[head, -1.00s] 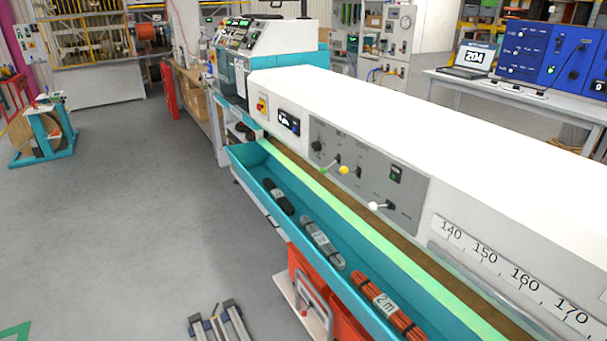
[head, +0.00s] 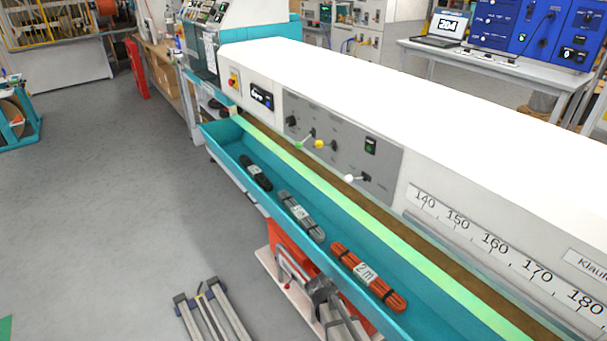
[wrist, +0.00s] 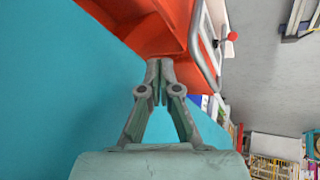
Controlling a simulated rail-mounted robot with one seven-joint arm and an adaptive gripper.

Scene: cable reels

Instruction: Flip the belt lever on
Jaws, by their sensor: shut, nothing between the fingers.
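The grey control panel (head: 340,150) is on the front of the long white machine. It carries levers with a green knob (head: 299,144), a yellow knob (head: 319,144) and a white knob (head: 349,178). The labels are too small to read, so I cannot tell which is the belt lever. My gripper (wrist: 160,68) is shut and empty in the wrist view, beside a teal surface and a red bin. In the head view its grey shape shows low in front of the bin, below the trough and well away from the levers.
A teal trough (head: 225,150) runs below the panel, holding a black cable bundle (head: 256,173), a grey one (head: 301,217) and an orange one (head: 368,277). The red bin (head: 287,244) stands under the trough.

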